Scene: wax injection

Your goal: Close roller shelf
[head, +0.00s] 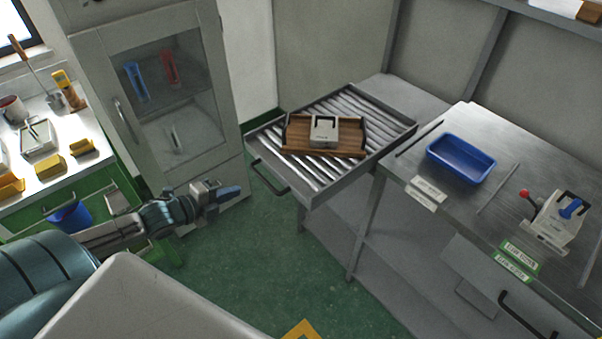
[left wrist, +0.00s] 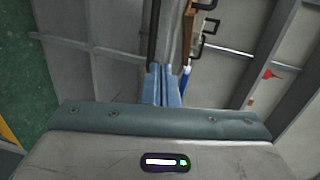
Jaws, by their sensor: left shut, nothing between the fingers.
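The roller shelf (head: 388,137), a grey frame with metal rollers, sticks out past the front of the grey bench in the middle of the head view. Its dark handle (head: 270,180) is on its front left side. A wooden tray (head: 296,135) with black handles lies on the rollers and bears a pale metal block (head: 324,130) with a black grip. My left gripper (head: 230,192) is shut and empty, left of the handle and apart from it in the head view. Its blue fingers also show together in the left wrist view (left wrist: 163,85). My right gripper is not in view.
A grey glass-door cabinet (head: 150,45) stands behind my left gripper. A worktable right of the shelf carries a blue bin (head: 461,158) and a small device (head: 556,218). A tool bench (head: 75,167) is at the left. Green floor (head: 240,260) is clear between them.

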